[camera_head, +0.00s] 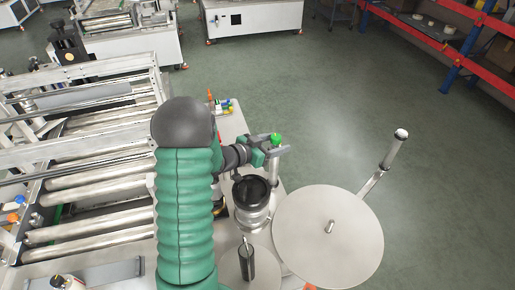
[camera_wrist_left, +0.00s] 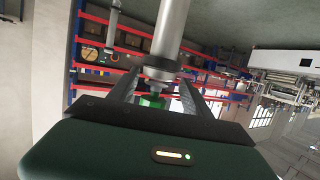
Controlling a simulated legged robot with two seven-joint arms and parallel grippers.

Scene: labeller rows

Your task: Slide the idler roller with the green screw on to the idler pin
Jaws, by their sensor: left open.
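The green screw (camera_head: 276,138) stands up at my left gripper (camera_head: 275,152), at the end of the green arm. In the left wrist view a silver roller (camera_wrist_left: 170,40) runs up from between the fingers of the left gripper (camera_wrist_left: 155,98). The green screw (camera_wrist_left: 152,101) shows at its narrow end. The fingers are open, on either side of this end; I cannot tell whether they touch it. I cannot clearly tell which post is the idler pin. My right gripper is not in view.
A large round disc (camera_head: 335,245) lies right of the gripper, with a tilted arm and pale roller (camera_head: 393,150) beyond it. A dark upright post (camera_head: 247,264) stands in front. Small bottles (camera_head: 222,105) stand behind. Conveyor rollers (camera_head: 95,225) fill the left. Open floor lies right.

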